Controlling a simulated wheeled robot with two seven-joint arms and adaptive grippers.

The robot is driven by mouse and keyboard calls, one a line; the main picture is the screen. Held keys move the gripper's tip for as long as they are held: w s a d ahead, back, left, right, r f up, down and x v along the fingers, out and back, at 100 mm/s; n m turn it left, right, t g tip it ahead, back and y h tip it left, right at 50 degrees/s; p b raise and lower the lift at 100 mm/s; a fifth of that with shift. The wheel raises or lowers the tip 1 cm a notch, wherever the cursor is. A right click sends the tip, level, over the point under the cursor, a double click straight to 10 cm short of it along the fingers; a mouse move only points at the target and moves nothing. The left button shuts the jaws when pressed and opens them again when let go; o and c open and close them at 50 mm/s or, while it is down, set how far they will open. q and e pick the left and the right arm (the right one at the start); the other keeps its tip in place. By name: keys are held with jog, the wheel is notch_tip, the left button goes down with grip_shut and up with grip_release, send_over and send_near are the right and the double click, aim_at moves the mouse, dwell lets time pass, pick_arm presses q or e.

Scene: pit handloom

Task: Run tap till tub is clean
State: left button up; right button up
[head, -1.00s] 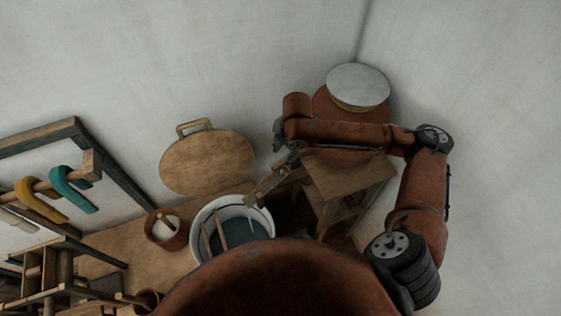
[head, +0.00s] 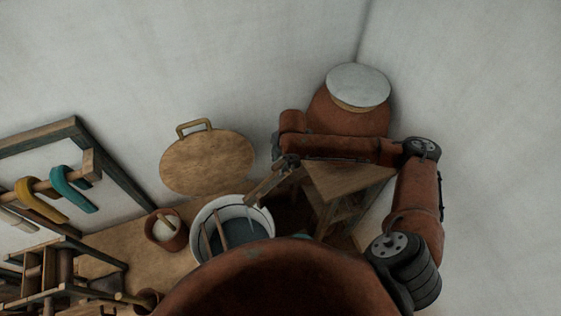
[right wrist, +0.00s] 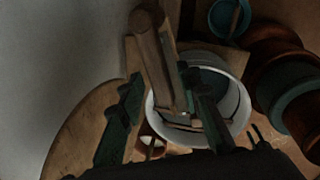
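The tub (head: 198,218) is white-rimmed and holds dark blue-grey liquid, with thin wooden bars across it. It also shows in the right wrist view (right wrist: 242,118). A wooden spout (head: 264,187) slants down over the tub's right side. A thin pale streak lies below its end; I cannot tell whether it is running water. My right gripper (head: 283,158) is at the spout's upper end. In the right wrist view its dark green fingers stand apart on either side of wooden pieces (right wrist: 152,60); contact is not clear. My left gripper is out of view.
A clay vessel with a pale lid (head: 358,84) stands behind my right arm, near a wooden stand (head: 345,180). A round wooden board (head: 207,162) leans on the wall. A small clay pot (head: 178,240) stands left of the tub. A rack with yellow and teal hanks (head: 73,190) is at left.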

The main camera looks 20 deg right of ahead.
grip_shut()
dwell(0.3)
